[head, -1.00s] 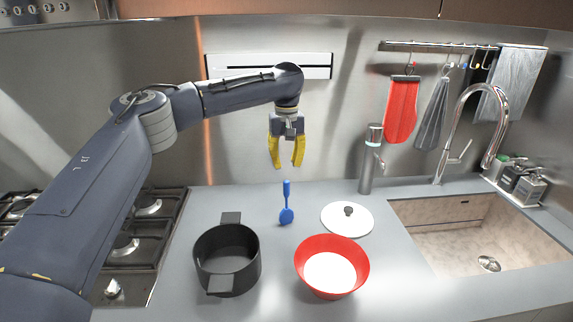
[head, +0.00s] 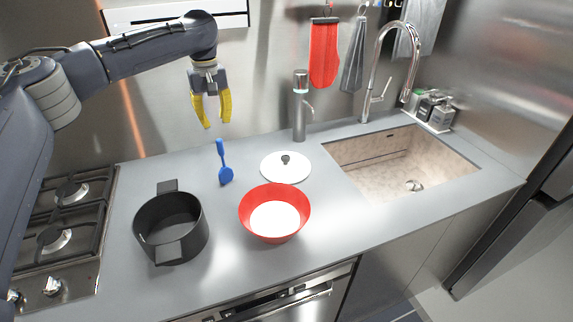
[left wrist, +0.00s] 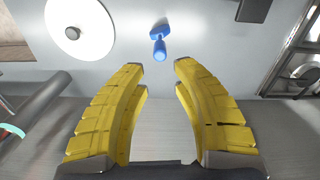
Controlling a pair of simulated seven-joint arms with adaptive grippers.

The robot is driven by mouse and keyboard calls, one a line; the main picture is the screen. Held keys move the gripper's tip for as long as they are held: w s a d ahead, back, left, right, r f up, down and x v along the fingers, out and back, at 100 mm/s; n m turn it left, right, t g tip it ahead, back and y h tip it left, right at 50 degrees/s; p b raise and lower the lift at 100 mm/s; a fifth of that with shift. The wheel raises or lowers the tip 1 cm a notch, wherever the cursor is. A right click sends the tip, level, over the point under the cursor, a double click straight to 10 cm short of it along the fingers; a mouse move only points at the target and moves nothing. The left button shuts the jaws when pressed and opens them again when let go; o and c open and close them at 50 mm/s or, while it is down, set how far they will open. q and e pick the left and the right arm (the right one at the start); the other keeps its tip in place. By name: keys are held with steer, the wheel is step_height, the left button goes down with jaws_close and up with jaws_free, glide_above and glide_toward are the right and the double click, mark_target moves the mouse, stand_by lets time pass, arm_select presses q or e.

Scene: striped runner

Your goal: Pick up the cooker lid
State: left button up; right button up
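The cooker lid (head: 273,168) is a white disc with a dark knob (head: 286,159), lying flat on the counter behind the red bowl (head: 247,212). In the left wrist view the lid (left wrist: 90,30) shows at the upper left, cut off by the top edge. My left gripper (head: 217,126) has yellow fingers, open and empty. It hangs above the back of the counter, to the left of the lid and apart from it. A black pot (head: 150,238) stands open on the counter, left of the red bowl. My right gripper is not in view.
A tall grey cylinder (head: 301,115) is behind the lid. The sink (head: 410,165) is to the right and the gas hob (head: 62,225) to the left. The counter front is clear.

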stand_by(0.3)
arm_select(q)
steer(key=o, duration=0.5)
steer(key=shift+f, duration=0.1)
